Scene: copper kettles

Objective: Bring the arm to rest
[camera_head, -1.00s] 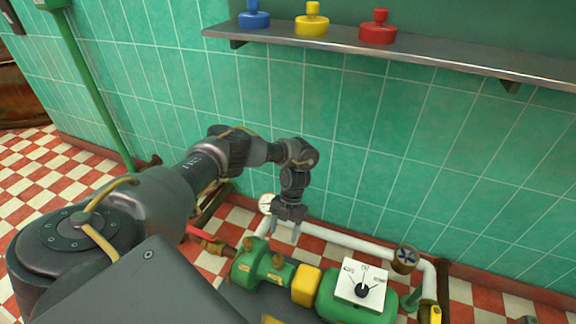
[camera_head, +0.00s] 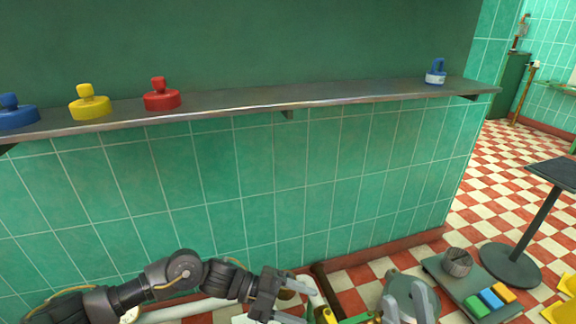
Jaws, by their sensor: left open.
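My left arm comes in along the bottom left edge, and its dark gripper (camera_head: 296,303) is at the bottom centre. Its two pale fingertips are apart, with nothing seen held between them. It is low, in front of the tiled wall and close to the white pipe (camera_head: 185,311). My right gripper (camera_head: 408,304) appears to show at the bottom edge as two grey fingers pointing up, beside a round grey-green part. The rest of it is cut off, and I cannot tell whether it holds anything.
A metal shelf (camera_head: 240,103) crosses the wall, bearing blue (camera_head: 15,115), yellow (camera_head: 89,104) and red (camera_head: 161,97) knobbed items and a blue-white one (camera_head: 436,74). At lower right are a grey tray (camera_head: 443,272) with coloured blocks and a dark stand (camera_head: 541,222). Checkered floor lies open beyond.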

